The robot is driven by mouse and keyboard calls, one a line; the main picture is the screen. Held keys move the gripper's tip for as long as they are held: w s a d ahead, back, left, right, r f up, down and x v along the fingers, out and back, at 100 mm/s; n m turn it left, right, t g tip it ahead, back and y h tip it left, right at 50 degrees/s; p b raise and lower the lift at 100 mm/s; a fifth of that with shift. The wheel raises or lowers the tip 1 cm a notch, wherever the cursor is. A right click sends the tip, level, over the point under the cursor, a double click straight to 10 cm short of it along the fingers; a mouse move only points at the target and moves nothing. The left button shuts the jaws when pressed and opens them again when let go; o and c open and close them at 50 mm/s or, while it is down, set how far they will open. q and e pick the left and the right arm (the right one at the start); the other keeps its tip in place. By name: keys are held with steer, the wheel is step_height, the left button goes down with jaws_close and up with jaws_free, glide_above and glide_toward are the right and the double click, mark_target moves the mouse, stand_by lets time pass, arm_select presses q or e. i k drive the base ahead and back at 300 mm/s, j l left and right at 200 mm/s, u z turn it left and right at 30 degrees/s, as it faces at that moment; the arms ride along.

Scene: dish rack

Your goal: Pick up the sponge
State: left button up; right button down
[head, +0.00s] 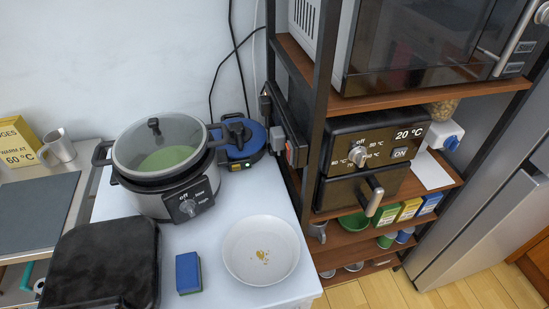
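A blue sponge (188,272) with a darker side lies on the white table (215,296) near its front edge. It sits between a black flat pan-like object and a white plate (261,250) with yellow-brown crumbs in its middle. The sponge is fully visible, with nothing touching it that I can see. Neither of my grippers shows in the head view.
A slow cooker (165,165) with a glass lid stands behind the sponge. The black object (103,262) is close on the left. A shelf rack (318,110) with a microwave and oven rises at the right. A blue appliance (240,142) stands at the back.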

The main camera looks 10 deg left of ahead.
mark_target(188, 270)
steer(key=u, duration=1.15)
